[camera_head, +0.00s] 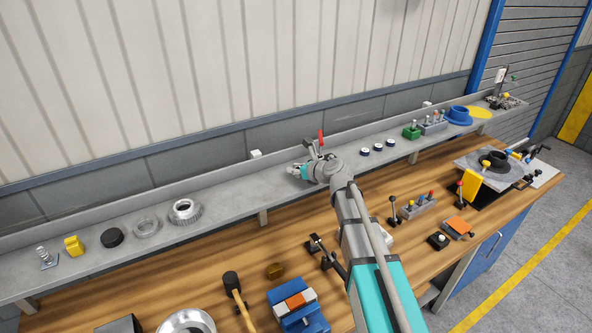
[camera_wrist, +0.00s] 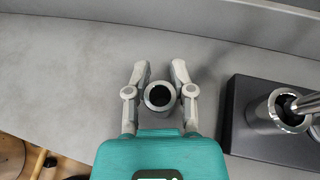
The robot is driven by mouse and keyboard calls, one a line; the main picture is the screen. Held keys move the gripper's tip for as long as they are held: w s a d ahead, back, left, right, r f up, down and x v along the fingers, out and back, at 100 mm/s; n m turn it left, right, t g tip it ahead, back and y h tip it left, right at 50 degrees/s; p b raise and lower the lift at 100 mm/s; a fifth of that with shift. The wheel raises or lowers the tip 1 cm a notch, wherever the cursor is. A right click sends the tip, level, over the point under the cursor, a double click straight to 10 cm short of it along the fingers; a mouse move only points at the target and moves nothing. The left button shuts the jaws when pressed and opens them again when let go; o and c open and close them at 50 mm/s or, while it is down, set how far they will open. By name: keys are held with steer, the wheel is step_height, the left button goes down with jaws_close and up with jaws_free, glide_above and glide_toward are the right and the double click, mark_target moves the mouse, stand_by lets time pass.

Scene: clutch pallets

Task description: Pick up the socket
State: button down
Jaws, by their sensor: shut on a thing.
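The socket (camera_wrist: 148,97) is a short metal cylinder with a dark round hole, seen from above in the wrist view. My gripper (camera_wrist: 160,76) has one grey finger on each side of it and is shut on it. The socket's lower part is hidden, so I cannot tell whether it still touches the grey shelf. In the head view my gripper (camera_head: 296,171) is over the shelf (camera_head: 240,203), and the socket is too small to make out there.
A dark block (camera_wrist: 262,140) with a metal cylinder and a rod-like tool stands close on the right in the wrist view. Gear rings (camera_head: 185,210) and a black puck (camera_head: 112,237) are on the shelf's left. Small dark-and-white pieces (camera_head: 377,147) sit to the right.

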steer(key=shift+r, duration=0.2)
step_height(320, 180, up, 2)
steer(key=shift+r+p, duration=0.1)
steer(key=shift+p, duration=1.1)
steer(key=r+p+v, duration=0.2)
steer(key=p+v, duration=0.3)
steer(key=v, duration=0.3)
steer(key=w+a+r+p+v, duration=0.1)
steer(key=r+p+v, duration=0.1)
steer(key=p+v, duration=0.3)
steer(key=shift+v, duration=1.85)
steer(key=shift+d, duration=0.1)
steer(key=shift+f, duration=0.15)
